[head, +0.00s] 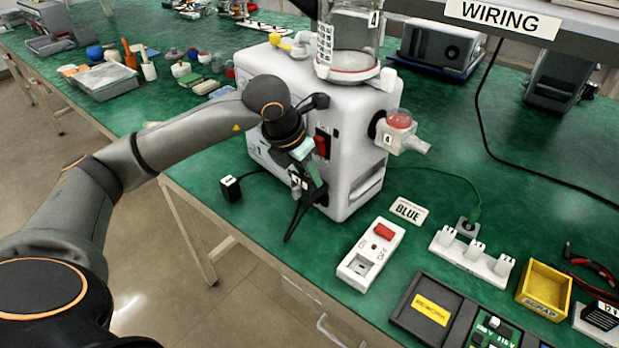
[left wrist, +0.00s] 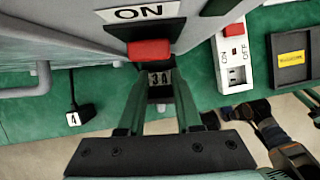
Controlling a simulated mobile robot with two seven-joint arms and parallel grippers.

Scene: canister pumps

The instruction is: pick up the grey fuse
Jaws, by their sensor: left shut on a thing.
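The grey fuse (left wrist: 160,79), marked 3A, sits between the fingertips of my left gripper (left wrist: 159,92) in the left wrist view, just below the red switch (left wrist: 149,50) on the pump's front. The fingers are shut on it. In the head view my left gripper (head: 307,186) is at the front face of the white canister pump (head: 350,130). Whether the fuse is still seated in the pump cannot be told. What looks like my right gripper (left wrist: 240,114) shows small and dark at the lower right of the wrist view; its fingers are unclear.
A black plug tagged 4 (head: 230,188) lies left of the pump. The bench's front edge is close to the pump.

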